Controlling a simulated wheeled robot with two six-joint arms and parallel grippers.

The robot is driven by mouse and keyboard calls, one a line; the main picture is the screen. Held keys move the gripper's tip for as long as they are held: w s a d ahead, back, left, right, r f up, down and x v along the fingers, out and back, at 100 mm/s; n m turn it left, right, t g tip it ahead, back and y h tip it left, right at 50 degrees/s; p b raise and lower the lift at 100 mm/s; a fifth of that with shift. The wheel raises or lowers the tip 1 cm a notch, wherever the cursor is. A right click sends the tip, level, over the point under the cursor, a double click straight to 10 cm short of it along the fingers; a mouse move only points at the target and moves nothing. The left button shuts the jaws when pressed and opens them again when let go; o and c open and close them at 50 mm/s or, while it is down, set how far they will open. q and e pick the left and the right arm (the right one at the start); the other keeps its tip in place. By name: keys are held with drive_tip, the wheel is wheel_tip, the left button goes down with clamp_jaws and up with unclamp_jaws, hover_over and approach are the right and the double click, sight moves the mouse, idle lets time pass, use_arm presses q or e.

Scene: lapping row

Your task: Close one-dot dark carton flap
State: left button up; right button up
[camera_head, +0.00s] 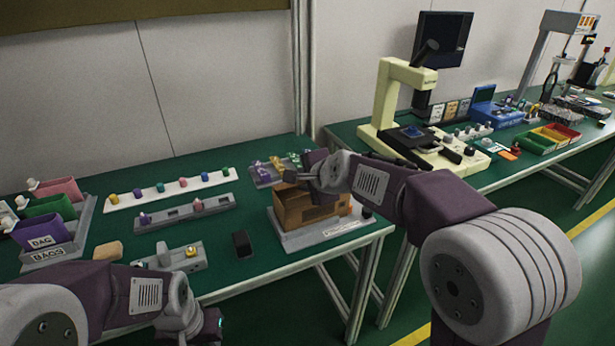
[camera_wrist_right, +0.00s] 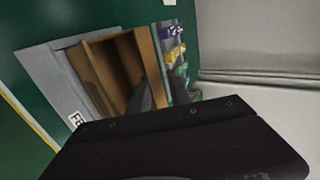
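An open brown carton (camera_head: 308,208) stands on a grey labelled base (camera_head: 325,234) at the right end of the near table. The right wrist view shows into its open top, with a brown side panel (camera_wrist_right: 143,62) standing up. I see no dot mark on it, and I cannot tell which flap is which. My right gripper (camera_head: 297,178) is above the carton's back left part, close to its rim; its fingers are mostly hidden, and contact is unclear. My left gripper (camera_head: 215,322) is low at the near table's front edge, away from the carton, its fingers barely visible.
Left of the carton are a black block (camera_head: 242,243), a grey fixture (camera_head: 175,258), and two racks of coloured pegs (camera_head: 170,190). A tray of coloured parts (camera_head: 270,172) lies behind it. A cream microscope (camera_head: 395,105) stands on the far table.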

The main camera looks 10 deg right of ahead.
sight(304, 181)
wheel_tip(304, 181, up, 5)
drive_tip(key=p, duration=0.3)
drive_tip(key=shift+f, duration=0.2)
drive_tip(key=s+d+r, duration=0.6)
drive_tip(key=s+d, duration=0.1)
drive_tip(key=d, duration=0.2)
drive_tip(key=shift+d+r, duration=0.15)
drive_tip(key=shift+r, duration=0.05)
